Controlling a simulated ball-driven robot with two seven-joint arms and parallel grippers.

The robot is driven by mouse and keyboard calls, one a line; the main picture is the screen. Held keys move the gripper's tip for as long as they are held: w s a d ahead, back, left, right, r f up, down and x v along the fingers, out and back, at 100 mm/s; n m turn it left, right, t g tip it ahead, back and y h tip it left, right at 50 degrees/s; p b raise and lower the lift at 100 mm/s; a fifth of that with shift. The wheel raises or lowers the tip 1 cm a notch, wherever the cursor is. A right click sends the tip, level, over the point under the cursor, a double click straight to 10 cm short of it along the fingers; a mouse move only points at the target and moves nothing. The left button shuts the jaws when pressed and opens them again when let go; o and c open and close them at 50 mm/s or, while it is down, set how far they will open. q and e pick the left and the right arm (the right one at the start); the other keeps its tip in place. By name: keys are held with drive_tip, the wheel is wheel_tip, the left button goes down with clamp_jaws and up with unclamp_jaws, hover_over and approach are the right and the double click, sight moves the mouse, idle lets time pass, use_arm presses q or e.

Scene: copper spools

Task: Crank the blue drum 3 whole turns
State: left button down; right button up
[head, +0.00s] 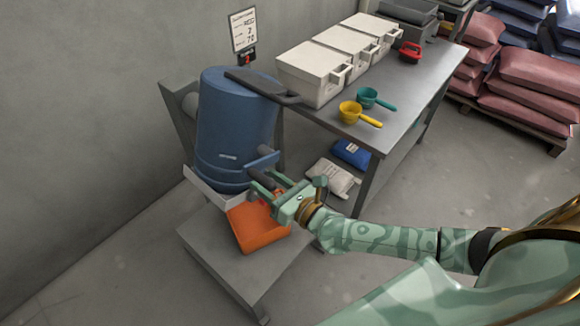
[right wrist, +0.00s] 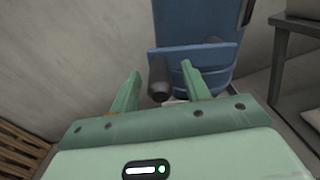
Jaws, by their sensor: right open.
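The blue drum (head: 235,115) stands upright in a grey frame against the wall at the left. A blue crank arm (head: 262,160) with a dark handle (head: 262,176) sticks out from its lower front. My right gripper (head: 258,184) is at the handle with its jaws open. In the right wrist view, the dark handle (right wrist: 159,80) lies between the two open fingers (right wrist: 161,72) and points toward the palm, in front of the blue crank plate (right wrist: 195,62). The fingers do not look closed on it. My left gripper is not in view.
An orange tray (head: 258,230) sits under the drum on a low grey stand (head: 215,258). A table (head: 400,105) on the right holds white bins (head: 315,75), a yellow scoop (head: 352,112) and a green scoop (head: 368,98). Bags lie beneath it. A card (head: 243,30) hangs on the wall.

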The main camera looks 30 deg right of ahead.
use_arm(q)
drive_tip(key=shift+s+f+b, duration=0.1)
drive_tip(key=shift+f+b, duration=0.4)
use_arm(e)
drive_tip(key=v, duration=1.6)
drive_tip(key=shift+d, duration=0.15)
drive_tip(key=shift+s, duration=0.1)
